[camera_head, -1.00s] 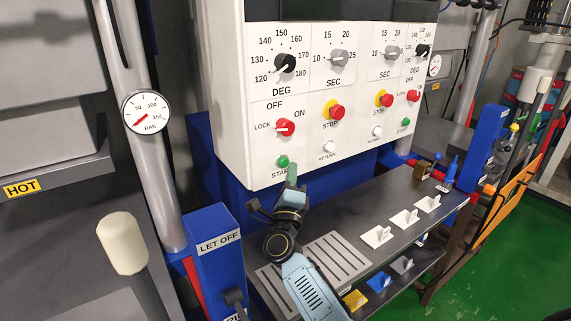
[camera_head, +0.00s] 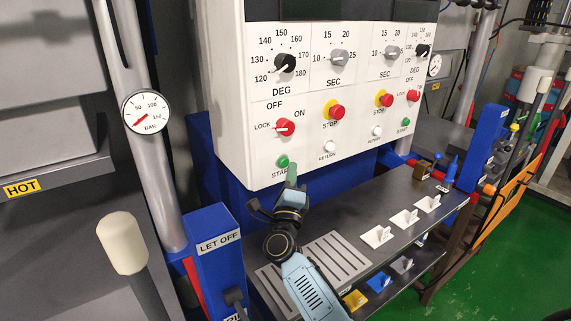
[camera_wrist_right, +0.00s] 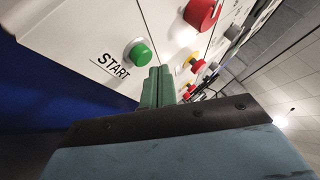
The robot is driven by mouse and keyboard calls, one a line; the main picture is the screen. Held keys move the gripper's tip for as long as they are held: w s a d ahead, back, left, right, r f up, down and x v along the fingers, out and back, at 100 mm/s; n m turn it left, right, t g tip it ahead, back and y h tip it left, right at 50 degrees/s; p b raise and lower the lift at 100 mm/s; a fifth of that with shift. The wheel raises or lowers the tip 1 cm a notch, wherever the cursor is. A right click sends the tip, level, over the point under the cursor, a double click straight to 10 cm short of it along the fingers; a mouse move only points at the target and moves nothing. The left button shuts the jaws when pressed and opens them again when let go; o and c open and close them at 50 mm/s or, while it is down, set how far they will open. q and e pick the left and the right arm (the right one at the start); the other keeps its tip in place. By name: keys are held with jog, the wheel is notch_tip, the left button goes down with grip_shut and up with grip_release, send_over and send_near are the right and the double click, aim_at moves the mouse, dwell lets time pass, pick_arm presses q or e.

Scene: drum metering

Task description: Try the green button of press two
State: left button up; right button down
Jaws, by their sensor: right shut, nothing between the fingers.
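A white control panel (camera_head: 233,95) carries two green START buttons. One green button (camera_head: 283,162) is at the lower left of the panel, and the other green button (camera_head: 405,124) is at its right. I cannot read which press each belongs to. My right gripper (camera_head: 291,172) is shut and empty, with its green fingertips just below and beside the left green button. In the right wrist view, the closed fingers (camera_wrist_right: 158,80) stand next to the green START button (camera_wrist_right: 138,54), with a small apparent gap. Whether they touch cannot be told. My left gripper is not in view.
Above the near button are a red LOCK/OFF/ON knob (camera_head: 285,127), a red stop button (camera_head: 336,111) and a white RETURN button (camera_head: 329,146). A dark shelf (camera_head: 375,208) with white tags lies below. A blue LET OFF post (camera_head: 205,219) stands at the left.

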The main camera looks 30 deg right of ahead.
jog(key=shift+w, duration=0.15)
jog(key=shift+w, duration=0.25)
jog(key=shift+w+b, duration=0.5)
jog(key=shift+b, duration=0.1)
dwell(0.4)
jog(key=shift+s, duration=0.1)
jog(key=shift+s+p, duration=0.6)
jog(key=shift+s, duration=0.2)
jog(key=s+p, duration=0.2)
jog(key=s, duration=0.3)
jog(key=shift+d, duration=0.2)
